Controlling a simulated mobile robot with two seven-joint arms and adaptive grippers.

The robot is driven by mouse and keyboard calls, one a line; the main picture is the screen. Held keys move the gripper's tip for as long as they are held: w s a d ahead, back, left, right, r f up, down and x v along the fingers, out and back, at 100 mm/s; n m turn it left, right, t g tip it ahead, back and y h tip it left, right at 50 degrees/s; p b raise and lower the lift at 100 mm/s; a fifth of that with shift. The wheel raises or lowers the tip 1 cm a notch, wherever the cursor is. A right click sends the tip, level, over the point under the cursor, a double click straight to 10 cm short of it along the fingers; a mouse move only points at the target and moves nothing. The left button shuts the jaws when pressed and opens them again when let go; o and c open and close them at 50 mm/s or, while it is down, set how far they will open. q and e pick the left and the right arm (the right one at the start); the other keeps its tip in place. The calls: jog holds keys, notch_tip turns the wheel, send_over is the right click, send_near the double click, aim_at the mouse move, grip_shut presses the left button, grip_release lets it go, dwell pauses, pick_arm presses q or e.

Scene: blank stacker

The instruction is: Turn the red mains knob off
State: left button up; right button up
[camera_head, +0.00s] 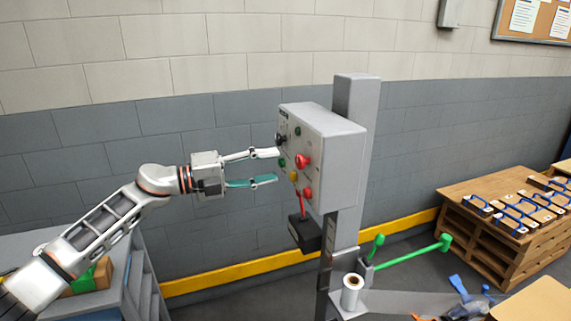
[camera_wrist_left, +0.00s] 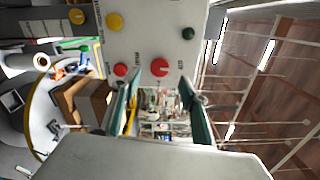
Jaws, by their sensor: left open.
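The grey control box (camera_head: 335,150) is mounted on a post and carries several round knobs or buttons on its face. A red knob (camera_head: 303,160) sticks out near the middle of that face; in the left wrist view a red knob with a pale mark (camera_wrist_left: 160,67) lies just beyond and between the fingertips. A second red control (camera_head: 308,193) sits lower on the box. I cannot read which is labelled mains. My left gripper (camera_head: 276,166) is open and empty, its fingers pointing at the face, apparently just short of it. My right gripper is not in view.
Green, yellow (camera_head: 293,176) and black controls sit close around the red ones. A black box with a red lever (camera_head: 303,232) hangs below. Green-handled rods (camera_head: 415,252) stick out right of the post.

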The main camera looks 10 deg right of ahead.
pick_arm(q)
jog(key=a, duration=0.2)
jog(key=s+a, duration=0.1)
jog(key=a, duration=0.1)
jog(key=shift+a, duration=0.35)
jog(key=shift+f, duration=0.1)
